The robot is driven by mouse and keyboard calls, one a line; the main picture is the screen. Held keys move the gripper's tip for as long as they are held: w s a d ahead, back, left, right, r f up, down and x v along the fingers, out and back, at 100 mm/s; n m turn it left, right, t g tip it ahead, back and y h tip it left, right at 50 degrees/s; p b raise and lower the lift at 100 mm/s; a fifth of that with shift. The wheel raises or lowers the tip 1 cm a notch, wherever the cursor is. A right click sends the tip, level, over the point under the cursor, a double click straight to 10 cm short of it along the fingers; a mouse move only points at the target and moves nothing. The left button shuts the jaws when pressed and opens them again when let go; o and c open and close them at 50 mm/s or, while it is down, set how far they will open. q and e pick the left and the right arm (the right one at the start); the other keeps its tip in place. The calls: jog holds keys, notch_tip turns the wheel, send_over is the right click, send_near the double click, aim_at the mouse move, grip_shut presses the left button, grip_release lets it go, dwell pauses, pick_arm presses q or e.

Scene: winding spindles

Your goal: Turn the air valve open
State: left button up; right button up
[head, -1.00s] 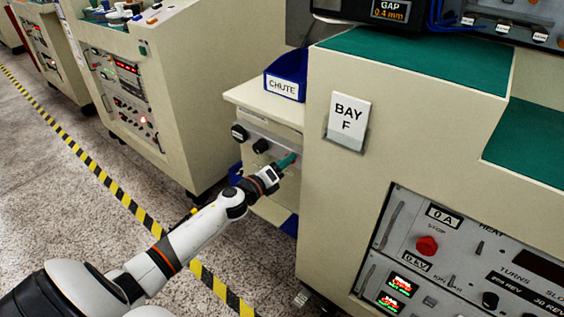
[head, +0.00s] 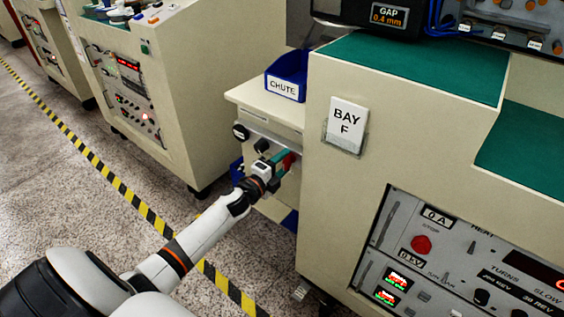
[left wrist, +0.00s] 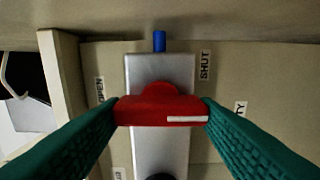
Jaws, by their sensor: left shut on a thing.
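The red air valve handle (left wrist: 150,112) lies crosswise over a grey metal plate (left wrist: 160,70) in the left wrist view. A white line marks its right half. An OPEN label (left wrist: 100,90) is left of the plate and a SHUT label (left wrist: 205,65) is upper right. My left gripper (left wrist: 161,110) is shut on the handle, one teal finger at each end. In the head view my left gripper (head: 284,164) is at the low cream cabinet's front, with a bit of the red handle (head: 289,160) showing. My right gripper is not in view.
A blue tube (left wrist: 159,41) meets the plate's top. Black knobs (head: 261,146) sit on the panel left of my gripper. The blue CHUTE bin (head: 286,80) stands above. The larger BAY F cabinet (head: 330,200) rises close on the right. Open floor lies left.

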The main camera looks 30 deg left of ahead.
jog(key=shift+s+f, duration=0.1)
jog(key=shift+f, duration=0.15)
pick_arm(q)
jog(key=o, duration=1)
jog(key=shift+s, duration=0.1)
jog(key=shift+s, duration=0.3)
jog(key=s, duration=0.7)
jog(key=s+a+p, duration=0.1)
jog(key=s, duration=0.3)
jog(key=shift+s, duration=0.1)
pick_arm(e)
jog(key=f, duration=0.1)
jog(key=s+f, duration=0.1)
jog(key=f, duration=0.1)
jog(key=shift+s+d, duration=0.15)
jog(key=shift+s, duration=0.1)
